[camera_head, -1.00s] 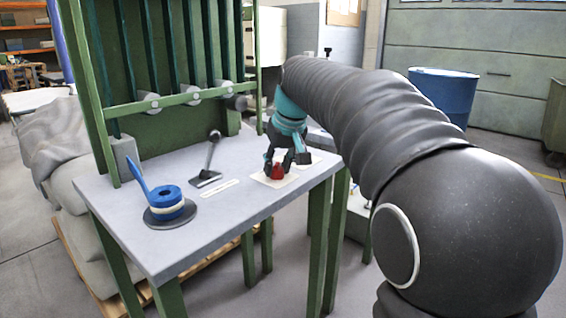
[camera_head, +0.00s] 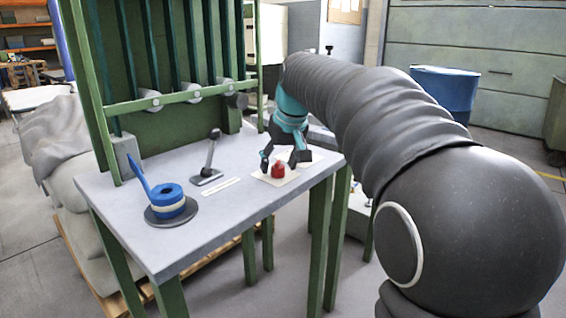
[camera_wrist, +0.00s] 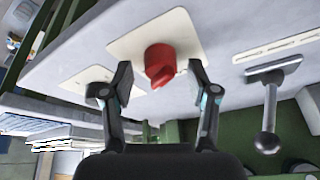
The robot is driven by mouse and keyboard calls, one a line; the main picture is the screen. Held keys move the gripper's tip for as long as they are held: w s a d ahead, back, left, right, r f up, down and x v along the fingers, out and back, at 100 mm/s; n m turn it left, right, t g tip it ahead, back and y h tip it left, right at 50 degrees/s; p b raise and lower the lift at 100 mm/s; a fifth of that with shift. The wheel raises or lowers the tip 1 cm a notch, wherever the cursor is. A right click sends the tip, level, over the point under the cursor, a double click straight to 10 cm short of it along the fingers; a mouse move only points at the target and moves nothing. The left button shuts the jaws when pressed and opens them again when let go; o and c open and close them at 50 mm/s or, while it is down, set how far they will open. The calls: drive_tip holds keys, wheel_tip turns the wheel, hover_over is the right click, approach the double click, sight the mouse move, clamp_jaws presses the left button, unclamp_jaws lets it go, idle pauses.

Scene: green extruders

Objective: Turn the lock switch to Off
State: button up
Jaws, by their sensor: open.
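The lock switch is a red knob (camera_head: 278,170) on a pale square plate (camera_head: 262,178) near the right end of the grey table. In the wrist view the red knob (camera_wrist: 160,64) shows a ridged grip on its pale plate (camera_wrist: 187,36). My gripper (camera_head: 284,164) is just above the knob, pointing down. In the wrist view my gripper (camera_wrist: 157,82) is open, one finger on each side of the knob. The fingers look apart from the knob. I cannot read any Off label.
A lever with a dark ball end (camera_head: 210,155) stands left of the switch. A blue and white round part with a blue handle (camera_head: 168,196) sits on the table's left. A green frame (camera_head: 120,110) rises behind. A second pale plate (camera_wrist: 90,88) lies beside the switch plate.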

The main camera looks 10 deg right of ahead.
drive_tip(key=v, duration=1.1)
drive_tip(key=shift+r, duration=0.35)
drive_tip(key=shift+s, duration=0.15)
drive_tip(key=s+f+m+t+h, duration=0.1)
drive_tip(key=s+f, duration=2.3)
drive_tip(key=s, duration=0.2)
drive_tip(key=shift+f+m, duration=0.3)
drive_tip(key=shift+f, duration=0.05)
